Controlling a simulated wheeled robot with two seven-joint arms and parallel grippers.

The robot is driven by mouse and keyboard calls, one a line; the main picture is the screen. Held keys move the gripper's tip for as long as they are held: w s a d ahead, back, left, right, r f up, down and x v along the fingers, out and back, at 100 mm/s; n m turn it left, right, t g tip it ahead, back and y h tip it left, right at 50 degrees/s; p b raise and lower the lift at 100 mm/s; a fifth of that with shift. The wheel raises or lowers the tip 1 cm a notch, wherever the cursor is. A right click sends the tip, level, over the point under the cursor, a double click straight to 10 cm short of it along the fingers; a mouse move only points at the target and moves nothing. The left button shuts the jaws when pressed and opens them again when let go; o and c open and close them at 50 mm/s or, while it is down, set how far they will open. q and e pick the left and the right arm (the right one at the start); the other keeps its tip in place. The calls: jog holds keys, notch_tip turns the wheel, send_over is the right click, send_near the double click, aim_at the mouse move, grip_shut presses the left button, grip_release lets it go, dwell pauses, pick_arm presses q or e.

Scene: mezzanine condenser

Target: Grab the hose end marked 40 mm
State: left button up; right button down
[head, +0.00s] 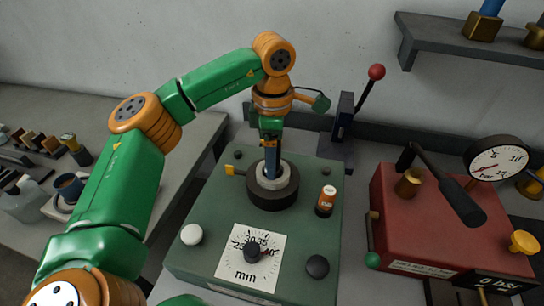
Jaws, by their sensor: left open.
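A dark blue upright piece (272,164), which looks like a hose end, stands in a pale collar inside a black ring (272,196) on a green machine (215,214). I cannot read a size on it. My left gripper (271,138) points down directly above the blue piece and is open. Its fingers are small here, and I cannot tell whether they surround or touch the piece. A dial plate (233,262) marked mm, with a black knob, is on the machine's front. My right gripper is not in view.
A red machine (425,240) with a black lever and a gauge (497,163) stands to the right. A red-knobbed lever (376,72) rises behind. An orange-banded cylinder (326,201) stands right of the ring. A shelf (470,38) is at upper right. Fittings lie on the left bench (120,196).

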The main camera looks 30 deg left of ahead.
pick_arm(q)
grip_shut()
jog(key=shift+r, duration=0.1)
